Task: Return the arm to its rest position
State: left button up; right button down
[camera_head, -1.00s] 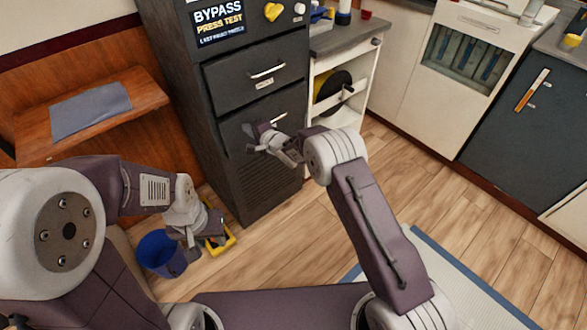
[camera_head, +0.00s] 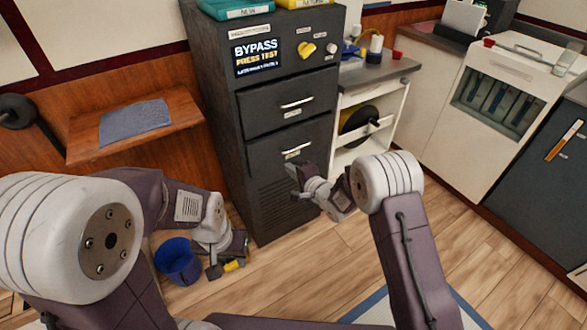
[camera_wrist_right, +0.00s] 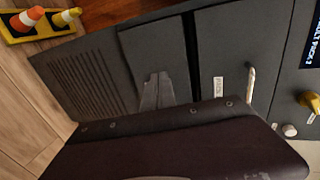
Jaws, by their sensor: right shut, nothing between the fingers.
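My right arm reaches in from the right in the head view. Its gripper (camera_head: 294,178) is in front of the dark cabinet (camera_head: 262,205), just below the lower drawer's handle (camera_head: 297,151). Its fingers (camera_wrist_right: 157,92) are shut and empty in the right wrist view, with the cabinet front behind them. I cannot tell whether they touch it. My left gripper (camera_head: 230,262) hangs low at the left, beside a blue bucket (camera_head: 178,262); its fingers are too unclear to read. Both cabinet drawers look shut.
A wooden shelf (camera_head: 185,118) with a grey cloth (camera_head: 135,121) juts out left of the cabinet. An open white shelf unit (camera_head: 376,130) stands to its right. A yellow stand with cones (camera_wrist_right: 40,22) is on the floor. Wooden floor (camera_head: 480,240) is clear at the right.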

jog(key=shift+s+d+r, duration=0.1)
jog(key=shift+s+d, duration=0.15)
jog(key=shift+s, duration=0.1)
